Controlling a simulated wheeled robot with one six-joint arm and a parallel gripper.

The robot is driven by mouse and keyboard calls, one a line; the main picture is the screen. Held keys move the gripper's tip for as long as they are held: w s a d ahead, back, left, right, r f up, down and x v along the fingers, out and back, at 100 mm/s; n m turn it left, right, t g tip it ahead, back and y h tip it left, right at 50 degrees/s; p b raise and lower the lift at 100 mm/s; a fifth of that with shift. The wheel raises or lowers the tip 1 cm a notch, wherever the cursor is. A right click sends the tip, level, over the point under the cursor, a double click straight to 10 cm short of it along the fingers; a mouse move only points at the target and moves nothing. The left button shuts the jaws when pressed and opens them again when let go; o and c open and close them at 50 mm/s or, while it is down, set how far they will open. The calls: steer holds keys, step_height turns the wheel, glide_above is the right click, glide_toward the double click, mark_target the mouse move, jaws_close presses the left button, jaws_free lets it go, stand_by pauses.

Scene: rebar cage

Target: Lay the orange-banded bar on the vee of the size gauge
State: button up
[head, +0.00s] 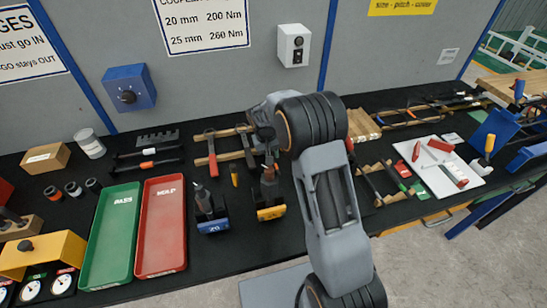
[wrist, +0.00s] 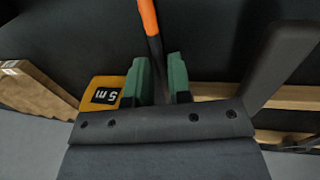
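In the wrist view, the two green fingertips of my gripper (wrist: 159,80) stand on either side of a dark bar with an orange band (wrist: 148,15). The band lies beyond the fingertips, at the top of the picture. In the head view, my arm hides most of the gripper and the held bar. A grey toothed block with notches (head: 157,138), which looks like the size gauge, stands at the back left of the bench. Its notches look empty.
A green tray (head: 110,235) and a red tray (head: 162,228) lie front left. Blue (head: 212,226) and yellow (head: 271,213) tool stands are right of them. Wooden rests (head: 228,132) carry bars near my gripper. A yellow tape measure (wrist: 105,94) is beside my fingers.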

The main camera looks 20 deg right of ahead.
steer(key=shift+f, duration=0.25)
steer(key=shift+c, duration=0.3)
jaws_close()
steer(key=shift+r, duration=0.15)
